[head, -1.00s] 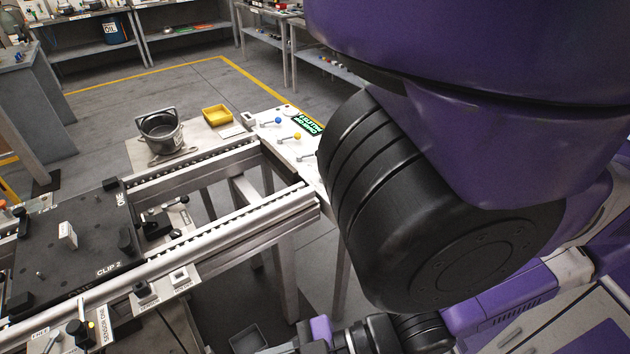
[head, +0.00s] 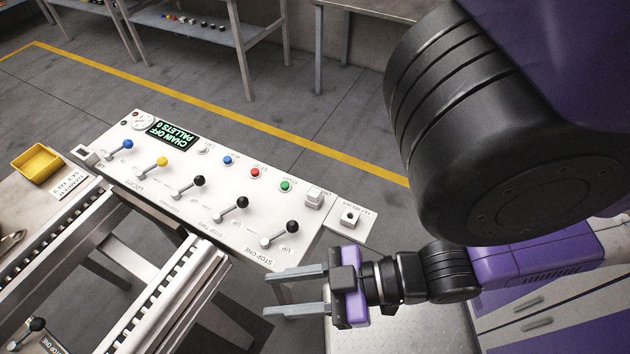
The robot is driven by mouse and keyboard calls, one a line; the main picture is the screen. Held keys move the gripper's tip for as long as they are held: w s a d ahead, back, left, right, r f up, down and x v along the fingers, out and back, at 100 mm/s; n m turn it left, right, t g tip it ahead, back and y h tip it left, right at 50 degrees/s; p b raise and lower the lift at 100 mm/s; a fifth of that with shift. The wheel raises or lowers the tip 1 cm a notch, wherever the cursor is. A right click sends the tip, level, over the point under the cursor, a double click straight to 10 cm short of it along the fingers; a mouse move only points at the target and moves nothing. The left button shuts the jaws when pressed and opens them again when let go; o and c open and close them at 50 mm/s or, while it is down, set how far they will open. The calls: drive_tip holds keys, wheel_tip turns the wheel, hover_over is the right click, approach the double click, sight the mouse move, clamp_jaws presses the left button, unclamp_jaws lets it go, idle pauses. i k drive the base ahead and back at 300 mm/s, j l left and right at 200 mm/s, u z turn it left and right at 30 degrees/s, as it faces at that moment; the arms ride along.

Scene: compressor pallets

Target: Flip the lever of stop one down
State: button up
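The white control panel (head: 225,233) stands at the end of the conveyor. The lever of stop one (head: 279,235) is the panel lever nearest my gripper. It has a black ball knob, sits above the label STOP ONE, and its knob points up and right toward the label UP. My gripper (head: 296,290) is open and empty, its two grey fingers pointing left. In the picture it is just below the panel's near corner, apart from the lever.
The panel also carries levers with black, yellow (head: 162,161) and blue (head: 127,144) knobs, coloured buttons, and a display (head: 172,132) reading CHAIN OFF, PALLETS 0. Conveyor rails (head: 170,290) lie to the left. A yellow tray (head: 37,163) sits at far left. Floor behind the panel is clear.

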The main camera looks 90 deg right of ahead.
sight(293, 226)
drive_tip(key=k+j+z, duration=0.1)
drive_tip(key=j+z, duration=0.25)
drive_tip(key=z, duration=0.15)
drive_tip(key=k+j+z, duration=0.1)
drive_tip(key=j+z, duration=0.25)
drive_tip(key=z, duration=0.15)
drive_tip(key=k+j+z, duration=0.2)
drive_tip(key=z, duration=0.3)
drive_tip(key=k+j, duration=0.5)
drive_tip(key=k+j+u, duration=0.15)
drive_tip(key=u, duration=0.3)
drive_tip(key=j, duration=0.1)
